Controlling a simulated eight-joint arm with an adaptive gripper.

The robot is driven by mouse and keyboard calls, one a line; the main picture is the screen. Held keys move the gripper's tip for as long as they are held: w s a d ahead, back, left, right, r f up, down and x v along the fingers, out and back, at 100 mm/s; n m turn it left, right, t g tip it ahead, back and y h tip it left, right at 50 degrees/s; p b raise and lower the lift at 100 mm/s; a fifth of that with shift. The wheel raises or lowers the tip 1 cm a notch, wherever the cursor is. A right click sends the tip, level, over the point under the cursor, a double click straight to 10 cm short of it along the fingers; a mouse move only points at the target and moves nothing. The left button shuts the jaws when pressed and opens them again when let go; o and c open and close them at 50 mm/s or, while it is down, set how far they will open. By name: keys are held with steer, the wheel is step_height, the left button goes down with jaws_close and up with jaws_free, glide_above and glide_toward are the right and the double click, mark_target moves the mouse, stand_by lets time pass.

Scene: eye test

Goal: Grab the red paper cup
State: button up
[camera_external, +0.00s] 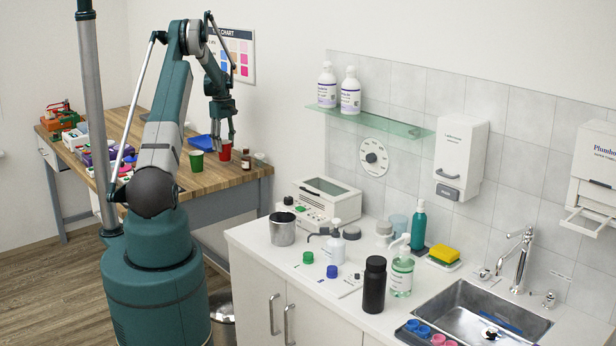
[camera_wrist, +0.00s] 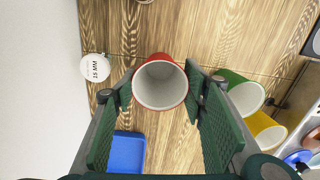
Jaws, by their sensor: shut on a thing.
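The red paper cup (camera_external: 225,152) is at the right part of the wooden table, below my gripper (camera_external: 222,140). In the wrist view the cup (camera_wrist: 160,90) is upright with its white inside open to the camera. My gripper's green fingers (camera_wrist: 159,80) are shut on it, one on each side of its rim. I cannot tell whether its bottom touches the table.
A green cup (camera_wrist: 243,93) and a yellow cup (camera_wrist: 265,134) stand close on the right in the wrist view. A blue tray (camera_wrist: 127,152) and a white-capped bottle (camera_wrist: 95,67) are at left. The wooden table (camera_external: 222,178) has bare room at its front.

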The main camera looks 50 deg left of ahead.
step_height(320, 180, up, 8)
steer(key=shift+f, duration=0.25)
stand_by(0.6)
